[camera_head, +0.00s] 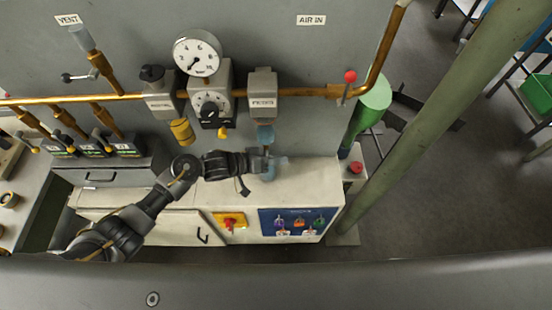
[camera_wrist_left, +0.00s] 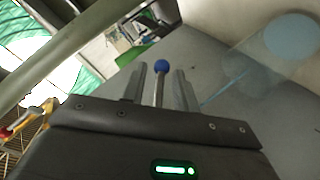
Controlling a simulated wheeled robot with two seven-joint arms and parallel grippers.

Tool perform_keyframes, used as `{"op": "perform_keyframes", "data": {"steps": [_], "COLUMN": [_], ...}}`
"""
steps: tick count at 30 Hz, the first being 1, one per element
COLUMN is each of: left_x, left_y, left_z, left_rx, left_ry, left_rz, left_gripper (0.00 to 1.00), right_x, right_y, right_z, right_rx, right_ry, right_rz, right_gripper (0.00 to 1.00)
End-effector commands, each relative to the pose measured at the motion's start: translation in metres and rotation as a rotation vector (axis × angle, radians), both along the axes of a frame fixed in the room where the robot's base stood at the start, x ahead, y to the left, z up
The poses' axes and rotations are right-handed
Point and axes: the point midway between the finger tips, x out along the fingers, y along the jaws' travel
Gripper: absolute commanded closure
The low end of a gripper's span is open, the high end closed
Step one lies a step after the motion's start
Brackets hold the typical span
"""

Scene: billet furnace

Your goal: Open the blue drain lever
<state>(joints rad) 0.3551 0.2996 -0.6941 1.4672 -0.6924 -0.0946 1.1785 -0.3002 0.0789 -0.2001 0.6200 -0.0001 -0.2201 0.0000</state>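The blue drain lever shows in the left wrist view as a round blue knob (camera_wrist_left: 162,66) on a thin metal rod. The rod stands between the two fingers of my left gripper (camera_wrist_left: 162,88), with a gap visible on each side. In the head view my left gripper (camera_head: 268,163) reaches in from the left, just below the bluish bowl (camera_head: 265,134) under a grey pipe unit. The lever cannot be made out there, being hidden by or lost against the gripper. My right gripper is in neither view.
A copper pipe (camera_head: 300,92) with a dial gauge (camera_head: 198,53) runs above my arm. A red-knobbed lever (camera_head: 350,77) sits on its right end. A pale cabinet (camera_head: 250,198) lies below. A green post (camera_head: 440,105) stands to the right.

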Motion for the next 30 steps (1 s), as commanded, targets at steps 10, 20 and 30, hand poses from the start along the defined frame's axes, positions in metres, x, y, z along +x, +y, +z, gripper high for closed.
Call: {"op": "perform_keyframes", "data": {"steps": [10, 20, 30], "left_x": [-0.008, -0.028, -0.035], "left_y": [0.022, 0.077, 0.095], "left_z": [0.006, 0.029, 0.039], "left_rx": [0.001, 0.003, 0.0], "left_ry": [-0.001, -0.001, 0.0], "left_rz": [0.0, 0.0, 0.0], "left_gripper": [0.7, 0.7, 0.7], "right_x": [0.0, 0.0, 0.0], "right_y": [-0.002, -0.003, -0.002], "right_z": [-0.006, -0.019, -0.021], "right_rx": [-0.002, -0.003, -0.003], "right_ry": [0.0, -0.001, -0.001], "right_rz": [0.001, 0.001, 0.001], "right_gripper": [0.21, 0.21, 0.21]}}
